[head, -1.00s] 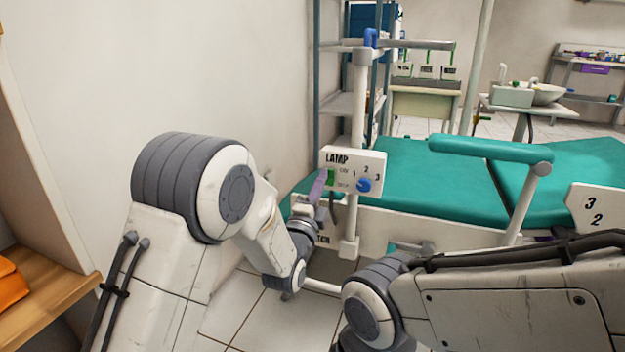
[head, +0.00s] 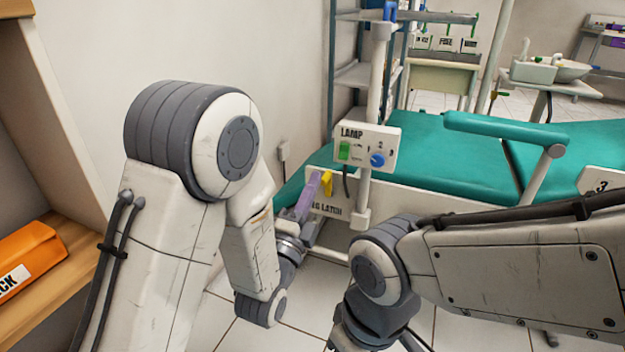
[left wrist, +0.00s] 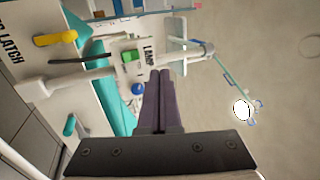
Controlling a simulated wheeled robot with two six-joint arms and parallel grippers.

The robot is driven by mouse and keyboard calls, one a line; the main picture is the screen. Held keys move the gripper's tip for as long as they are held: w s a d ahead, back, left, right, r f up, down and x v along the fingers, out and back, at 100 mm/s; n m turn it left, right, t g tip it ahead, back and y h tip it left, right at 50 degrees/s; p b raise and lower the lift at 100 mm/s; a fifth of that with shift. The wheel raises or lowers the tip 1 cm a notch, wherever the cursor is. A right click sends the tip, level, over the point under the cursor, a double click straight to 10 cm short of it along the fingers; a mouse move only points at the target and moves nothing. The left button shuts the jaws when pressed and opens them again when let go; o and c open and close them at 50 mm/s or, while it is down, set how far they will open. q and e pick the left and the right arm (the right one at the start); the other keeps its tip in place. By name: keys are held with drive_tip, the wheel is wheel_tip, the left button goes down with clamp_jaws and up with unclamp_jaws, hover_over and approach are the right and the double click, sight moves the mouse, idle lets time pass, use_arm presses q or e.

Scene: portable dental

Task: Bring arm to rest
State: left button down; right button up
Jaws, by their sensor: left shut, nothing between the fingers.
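My left arm comes in from the left. Its gripper (head: 312,178) has purple fingers, shut and empty, below and left of the white LAMP control box (head: 352,160), apart from it. The fingers also show in the left wrist view (left wrist: 160,74), closed together. The box carries a green switch (head: 344,151) and a blue knob (head: 377,160); it also shows in the left wrist view (left wrist: 135,74). My right arm crosses the lower right; its gripper fingers are not visible.
A yellow latch lever (head: 327,184) sits close beside the left gripper, above a latch label. The teal dental chair (head: 420,150) lies behind. A wooden shelf (head: 60,285) with an orange box (head: 30,262) stands at far left. Pale floor tiles are open below.

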idle(0.3)
use_arm(q)
drive_tip(key=s+d+f+n+g+y+p, duration=0.2)
drive_tip(key=s+d+f+n+g+p, duration=0.15)
drive_tip(key=s+n+g+p, duration=0.55)
drive_tip(key=s+a+r+n+g+y+p, duration=0.1)
drive_tip(key=s+a+r+n+g+y, duration=0.15)
drive_tip(key=s+g, duration=0.5)
drive_tip(key=s+a+r+n+g+y, duration=0.1)
drive_tip(key=s+a+n+g+y, duration=0.2)
drive_tip(key=s, duration=0.8)
wheel_tip(320, 180, up, 38)
drive_tip(key=a+g+p, duration=0.1)
drive_tip(key=p, duration=3.7)
drive_tip(key=shift+s+a+f, duration=0.15)
drive_tip(key=shift+s+a, duration=0.25)
drive_tip(key=shift+n+h, duration=0.25)
